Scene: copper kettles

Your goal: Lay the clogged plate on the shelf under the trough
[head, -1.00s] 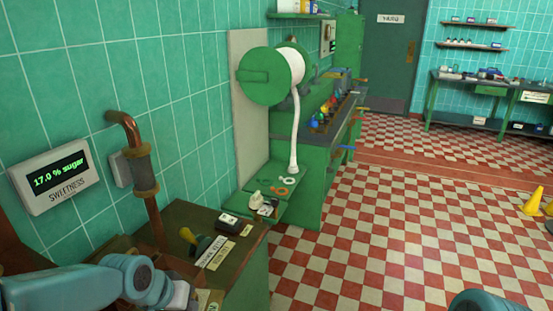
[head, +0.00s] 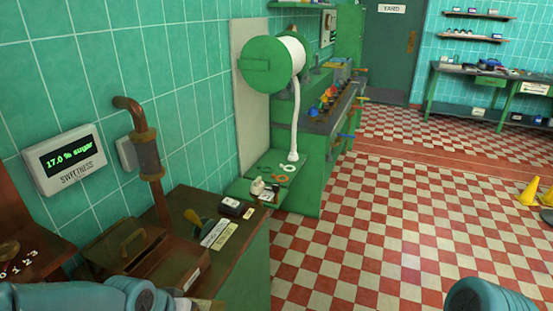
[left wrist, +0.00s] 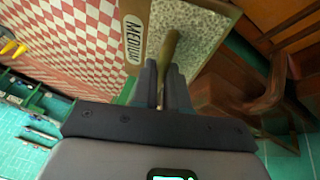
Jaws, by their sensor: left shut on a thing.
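My left gripper (left wrist: 163,85) is shut on the handle of a flat plate (left wrist: 190,30) in the left wrist view. The plate has a speckled grey face, a tan frame and a label reading "MEDIUM". Its far part is cut off by the picture's top edge. In the head view my left arm is low at the left, and its gripper and the plate cannot be made out. A brown copper box (head: 165,262) with a lid handle sits behind that arm; I cannot tell whether it is the trough. No shelf under it shows. My right gripper is out of view.
A bench (head: 235,245) holds a copper pipe (head: 148,160), a yellow-handled lever (head: 195,218) and a small black box (head: 231,207). A sweetness display (head: 66,160) reads 17.0 % sugar. A green reel (head: 268,67) stands beyond.

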